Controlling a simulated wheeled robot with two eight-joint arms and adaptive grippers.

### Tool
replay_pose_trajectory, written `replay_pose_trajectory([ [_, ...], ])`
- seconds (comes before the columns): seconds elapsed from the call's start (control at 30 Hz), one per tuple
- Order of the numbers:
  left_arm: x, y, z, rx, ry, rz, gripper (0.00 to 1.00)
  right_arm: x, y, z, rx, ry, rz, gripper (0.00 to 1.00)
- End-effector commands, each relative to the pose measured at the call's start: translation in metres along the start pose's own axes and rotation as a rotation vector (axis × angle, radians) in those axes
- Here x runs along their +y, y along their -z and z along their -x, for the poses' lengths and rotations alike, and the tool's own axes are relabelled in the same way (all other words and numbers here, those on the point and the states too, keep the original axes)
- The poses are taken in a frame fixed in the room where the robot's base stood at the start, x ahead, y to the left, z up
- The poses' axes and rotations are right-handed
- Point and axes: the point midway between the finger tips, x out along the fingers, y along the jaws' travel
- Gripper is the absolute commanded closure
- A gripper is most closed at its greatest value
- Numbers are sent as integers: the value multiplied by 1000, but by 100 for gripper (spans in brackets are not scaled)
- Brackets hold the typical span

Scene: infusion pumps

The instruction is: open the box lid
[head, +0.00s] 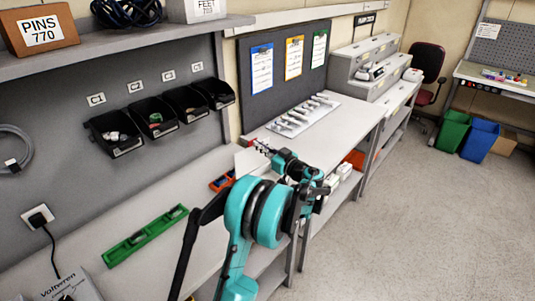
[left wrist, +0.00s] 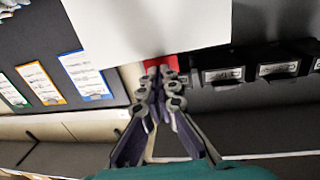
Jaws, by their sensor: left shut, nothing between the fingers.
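My left gripper (head: 259,146) is shut and empty at the workbench, with its fingers pointing up and left in the head view. A pale upright panel (head: 247,161), which looks like the box lid, stands right beside the fingertips. In the left wrist view a large white panel (left wrist: 150,25) fills the top centre, just beyond the shut fingertips (left wrist: 160,72). A red patch (left wrist: 161,64) shows behind the tips. I cannot tell whether the fingers touch the panel. The rest of the box is hidden behind my arm in the head view. My right gripper is not in view.
A green tray (head: 145,236) and an orange-edged item (head: 222,181) lie on the bench. Black bins (head: 115,133) hang on the wall above it. A white rack of small parts (head: 302,117) stands farther along.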

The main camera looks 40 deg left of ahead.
Motion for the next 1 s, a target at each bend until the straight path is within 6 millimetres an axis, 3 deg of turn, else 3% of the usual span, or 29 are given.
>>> replay_pose_trajectory([
  [0.47,0,1,-7,0,1,0,100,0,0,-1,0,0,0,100],
  [0.7,-1,4,-34,0,2,0,100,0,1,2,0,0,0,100],
  [1.0,0,4,-34,0,0,0,100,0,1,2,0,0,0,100],
])
